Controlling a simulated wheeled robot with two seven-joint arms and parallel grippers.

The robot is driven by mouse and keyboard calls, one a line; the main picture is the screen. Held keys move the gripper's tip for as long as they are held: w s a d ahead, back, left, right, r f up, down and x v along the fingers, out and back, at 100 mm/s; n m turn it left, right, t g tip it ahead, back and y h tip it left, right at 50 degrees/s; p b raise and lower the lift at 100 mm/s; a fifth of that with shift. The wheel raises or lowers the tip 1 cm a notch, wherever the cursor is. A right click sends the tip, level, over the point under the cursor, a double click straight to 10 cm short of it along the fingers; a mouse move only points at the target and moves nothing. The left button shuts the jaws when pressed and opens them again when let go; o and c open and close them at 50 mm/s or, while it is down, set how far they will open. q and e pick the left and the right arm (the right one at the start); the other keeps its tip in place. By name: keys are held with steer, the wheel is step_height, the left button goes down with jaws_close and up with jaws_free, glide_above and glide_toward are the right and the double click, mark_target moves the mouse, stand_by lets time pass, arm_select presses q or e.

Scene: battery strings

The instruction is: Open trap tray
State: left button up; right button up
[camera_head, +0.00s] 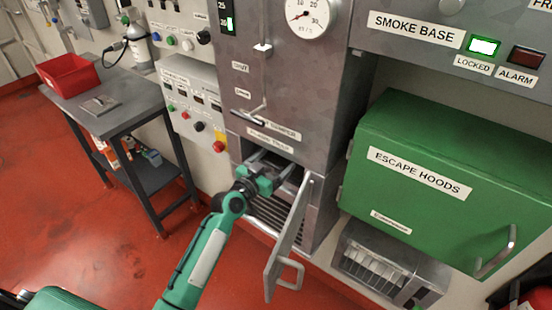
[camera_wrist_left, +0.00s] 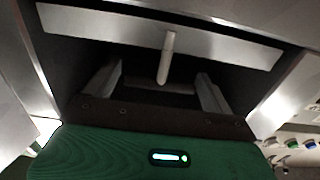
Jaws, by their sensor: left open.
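The grey cabinet's lower compartment (camera_head: 268,160) is open at the front, and its hinged door (camera_head: 287,240) with a loop handle stands swung out to the right. My left gripper (camera_head: 270,166) is at the compartment mouth, left of the door. In the left wrist view its two fingers (camera_wrist_left: 162,92) are apart, with nothing between them, and point into a dark cavity. A light metal front or bar (camera_wrist_left: 100,24) with a short peg (camera_wrist_left: 167,58) lies ahead of and above the fingertips. I cannot tell for sure which part is the trap tray. My right gripper is out of view.
A green escape hoods box (camera_head: 450,185) juts out right of the cabinet, above a small metal unit (camera_head: 385,270). A dark side table (camera_head: 120,100) with a red bin (camera_head: 68,77) stands at the left. The red floor (camera_head: 70,210) in front is clear.

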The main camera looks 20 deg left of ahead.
arm_select(q)
steer(key=shift+w+d, duration=0.2)
steer(key=shift+w, duration=0.3)
steer(key=c, duration=1.4)
steer(key=p+v, duration=0.1)
steer(key=v, duration=1.5)
steer(key=shift+s+r, duration=0.1)
steer(key=shift+s, duration=0.15)
steer(key=o, duration=1.4)
steer(key=shift+s+a, duration=0.1)
